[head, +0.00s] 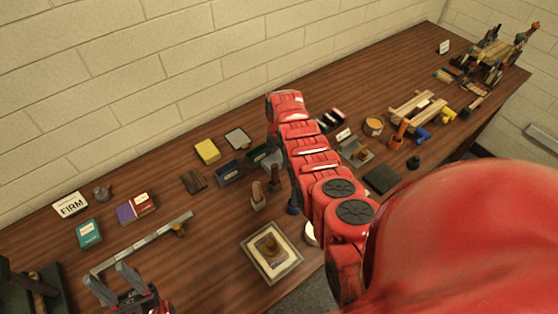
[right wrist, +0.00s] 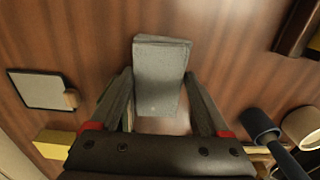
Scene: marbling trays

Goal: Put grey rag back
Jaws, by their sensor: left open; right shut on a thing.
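The grey rag (right wrist: 160,75), a folded, block-like piece, is between the fingers of my right gripper (right wrist: 160,108) in the right wrist view. The gripper is shut on it, over the brown wooden table. I cannot tell whether the rag touches the table. In the head view my red right arm reaches toward the back wall and hides most of that gripper. My left gripper (head: 108,279) is open and empty over the table's front left.
A yellow block (head: 207,151) and a framed pale plate (head: 237,138) lie near the back. Dark boxes (head: 230,174) stand left of my right arm.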

